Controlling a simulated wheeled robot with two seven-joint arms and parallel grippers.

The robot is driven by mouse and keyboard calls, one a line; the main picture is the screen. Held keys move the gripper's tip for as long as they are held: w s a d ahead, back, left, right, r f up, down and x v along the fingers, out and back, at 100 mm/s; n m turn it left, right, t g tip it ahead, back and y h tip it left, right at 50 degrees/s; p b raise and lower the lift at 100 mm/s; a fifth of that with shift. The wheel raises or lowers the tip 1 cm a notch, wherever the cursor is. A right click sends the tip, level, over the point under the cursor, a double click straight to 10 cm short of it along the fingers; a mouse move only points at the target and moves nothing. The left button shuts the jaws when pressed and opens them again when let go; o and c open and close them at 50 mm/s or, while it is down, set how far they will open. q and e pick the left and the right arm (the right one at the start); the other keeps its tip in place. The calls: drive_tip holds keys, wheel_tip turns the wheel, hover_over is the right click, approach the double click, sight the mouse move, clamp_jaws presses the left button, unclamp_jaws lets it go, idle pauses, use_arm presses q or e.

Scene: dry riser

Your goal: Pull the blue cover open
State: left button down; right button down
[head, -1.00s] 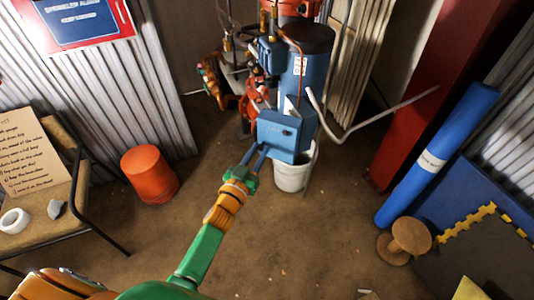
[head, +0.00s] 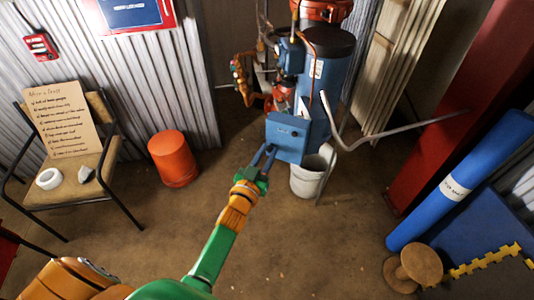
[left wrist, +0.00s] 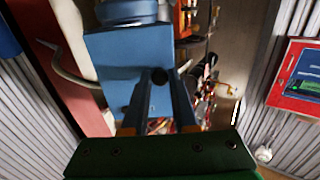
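The blue cover (head: 287,135) is a flat, box-like panel low on the front of the blue riser equipment, above a white bucket. It also shows in the left wrist view (left wrist: 112,60). My left gripper (head: 266,150) reaches up from below to the cover's lower left part, with a gap showing between its two fingers. In the left wrist view its fingertips (left wrist: 160,78) lie against the cover with a dark round spot between them. I cannot tell whether they grip it. The cover looks closed. My right gripper is out of view.
A white bucket (head: 307,178) stands under the cover. A bent grey pipe (head: 400,127) runs right toward a red column (head: 435,120). An orange bucket (head: 173,160) and a chair (head: 65,187) stand left. The floor in front is clear.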

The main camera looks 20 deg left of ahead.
use_arm(q)
drive_tip(key=c, duration=0.7)
unclamp_jaws()
drive_tip(key=shift+d, duration=0.1)
drive_tip(key=s, duration=0.7)
